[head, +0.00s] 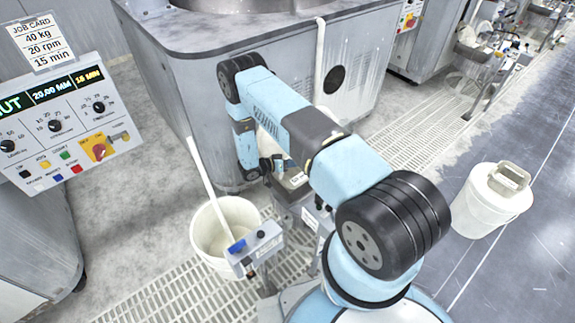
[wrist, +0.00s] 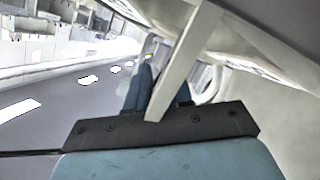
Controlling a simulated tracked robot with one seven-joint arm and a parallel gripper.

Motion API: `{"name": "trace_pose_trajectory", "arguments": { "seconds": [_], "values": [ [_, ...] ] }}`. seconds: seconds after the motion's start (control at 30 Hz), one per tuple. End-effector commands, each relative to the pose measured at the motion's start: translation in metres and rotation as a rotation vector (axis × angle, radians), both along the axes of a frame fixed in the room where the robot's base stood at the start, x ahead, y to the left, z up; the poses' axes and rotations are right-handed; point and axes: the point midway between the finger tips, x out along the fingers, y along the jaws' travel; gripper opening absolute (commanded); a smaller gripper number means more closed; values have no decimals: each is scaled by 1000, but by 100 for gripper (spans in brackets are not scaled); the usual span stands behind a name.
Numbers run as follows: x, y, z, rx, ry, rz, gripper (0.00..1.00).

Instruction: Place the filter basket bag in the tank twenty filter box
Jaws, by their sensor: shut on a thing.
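My gripper (wrist: 146,88) shows in the wrist view as blue fingers beyond a dark mount. It is shut on a pale grey strip (wrist: 185,62), which seems to be the handle of the filter basket bag (wrist: 285,110), a cream surface filling the right side. In the head view my arm reaches forward and down in front of the grey tank, and the links largely hide the gripper. A patch of cream material (head: 268,143) shows behind the arm. A grey box with a white label (head: 293,180) stands low beside the tank; I cannot tell whether it is the filter box.
A white bucket (head: 207,248) with a pale stick in it stands at the lower left beside a small grey control box (head: 258,249). A lidded white bucket (head: 481,210) stands at right. The large tank (head: 190,75) blocks the back. Floor grating (head: 400,140) lies right.

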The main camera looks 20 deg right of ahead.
Motion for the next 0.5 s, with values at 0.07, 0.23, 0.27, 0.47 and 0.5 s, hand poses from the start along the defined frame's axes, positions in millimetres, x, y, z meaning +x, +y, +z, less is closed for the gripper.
{"name": "trace_pose_trajectory", "arguments": {
  "seconds": [0.07, 0.23, 0.27, 0.47, 0.5],
  "values": [
    [0, 0, 0, 0, 0, 0, 0],
    [0, 0, -1, 0, 0, 0, 28],
    [0, 0, -1, 0, 0, 0, 31],
    [0, 0, -1, 0, 0, 0, 46],
    [0, 0, -1, 0, 0, 0, 46]
  ]
}}
